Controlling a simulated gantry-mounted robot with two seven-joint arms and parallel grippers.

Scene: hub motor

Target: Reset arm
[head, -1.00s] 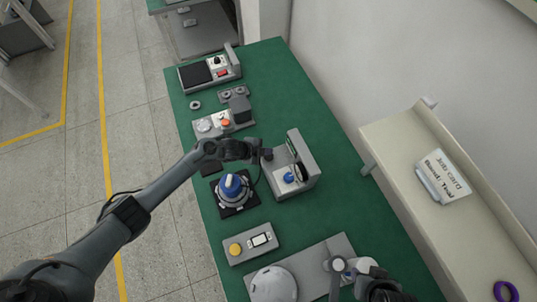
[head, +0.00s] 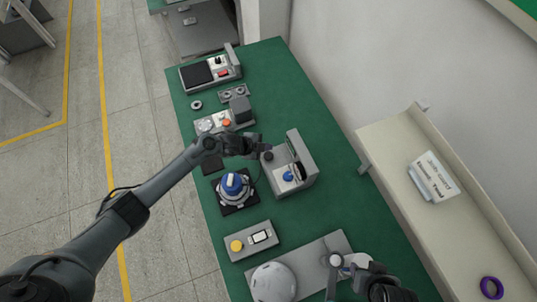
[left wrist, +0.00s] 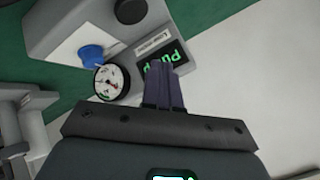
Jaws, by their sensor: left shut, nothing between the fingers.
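My left gripper (head: 258,147) is shut and empty. It is beside the upper left of a grey test device (head: 306,162) with an upright back panel. In the left wrist view my shut fingers (left wrist: 165,85) overlap the green-lit display (left wrist: 162,62) in the picture. A round dial gauge (left wrist: 112,82), a blue knob (left wrist: 91,56) and a black knob (left wrist: 130,10) show there too. A blue-topped motor part (head: 233,185) sits on a black base left of the device. My right gripper (head: 385,287) is only partly seen at the bottom edge; its fingers are unclear.
A grey box with a yellow button (head: 237,245) and a white dome (head: 273,283) lie towards the near end of the green table (head: 300,90). Control boxes (head: 211,71) stand at the far end. A shelf with a card (head: 433,177) and purple ring (head: 491,287) is at right.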

